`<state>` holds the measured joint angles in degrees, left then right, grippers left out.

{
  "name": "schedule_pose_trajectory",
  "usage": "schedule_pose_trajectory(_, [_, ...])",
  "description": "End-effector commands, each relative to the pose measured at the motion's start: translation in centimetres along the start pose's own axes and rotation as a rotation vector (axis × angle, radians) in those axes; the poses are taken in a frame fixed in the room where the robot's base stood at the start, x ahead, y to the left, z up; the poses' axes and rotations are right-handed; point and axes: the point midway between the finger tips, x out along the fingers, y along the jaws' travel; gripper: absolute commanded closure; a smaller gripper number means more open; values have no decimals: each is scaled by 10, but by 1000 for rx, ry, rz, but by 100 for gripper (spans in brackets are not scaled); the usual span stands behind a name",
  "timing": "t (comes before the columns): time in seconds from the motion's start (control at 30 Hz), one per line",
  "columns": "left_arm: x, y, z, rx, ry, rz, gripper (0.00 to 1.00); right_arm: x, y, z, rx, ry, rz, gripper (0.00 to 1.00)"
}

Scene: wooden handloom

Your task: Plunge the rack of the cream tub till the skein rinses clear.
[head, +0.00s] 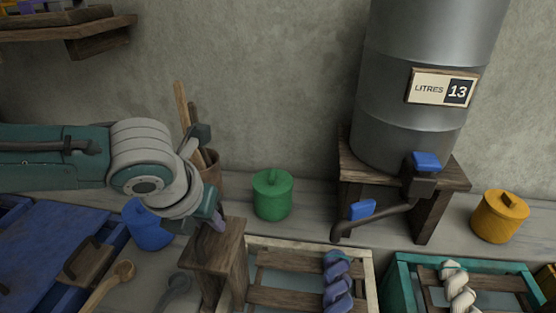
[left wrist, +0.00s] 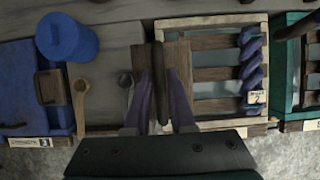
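The cream tub (head: 368,262) stands at bottom centre of the head view. A slatted wooden rack (head: 290,298) lies in it, with a blue-purple twisted skein (head: 337,283) at its right. The tub also shows in the left wrist view (left wrist: 262,25), with the skein (left wrist: 250,58) and a small tag (left wrist: 257,98). My left gripper (head: 216,222) is low over a wooden stand (head: 218,250) at the tub's left. In the left wrist view its purple fingers (left wrist: 160,90) lie close on both sides of a dark upright bar (left wrist: 158,55) and seem shut on it. My right gripper is out of view.
A metal tank (head: 400,125) marked 13 litres stands behind on a wooden bench, with blue-handled taps. A teal tub (head: 400,275) holding a white skein (head: 455,285) is at right. Green (head: 272,195), blue (head: 147,228) and yellow (head: 499,217) pots stand around. A blue lid (head: 50,255) is left.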

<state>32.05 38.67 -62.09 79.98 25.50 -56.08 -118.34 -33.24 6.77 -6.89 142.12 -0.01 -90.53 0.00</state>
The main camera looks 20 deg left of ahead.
Motion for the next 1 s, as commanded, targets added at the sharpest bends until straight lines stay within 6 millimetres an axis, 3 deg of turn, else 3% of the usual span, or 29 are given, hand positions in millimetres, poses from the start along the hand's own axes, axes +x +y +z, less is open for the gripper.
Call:
schedule_pose_trajectory(0.2, [0,0,0,0,0,0,100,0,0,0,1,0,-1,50])
schedule_pose_trajectory(0.57, [3,0,-2,0,0,0,100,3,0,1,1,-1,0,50])
schedule_pose_trajectory(1.0, [48,0,-23,0,0,1,100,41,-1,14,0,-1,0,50])
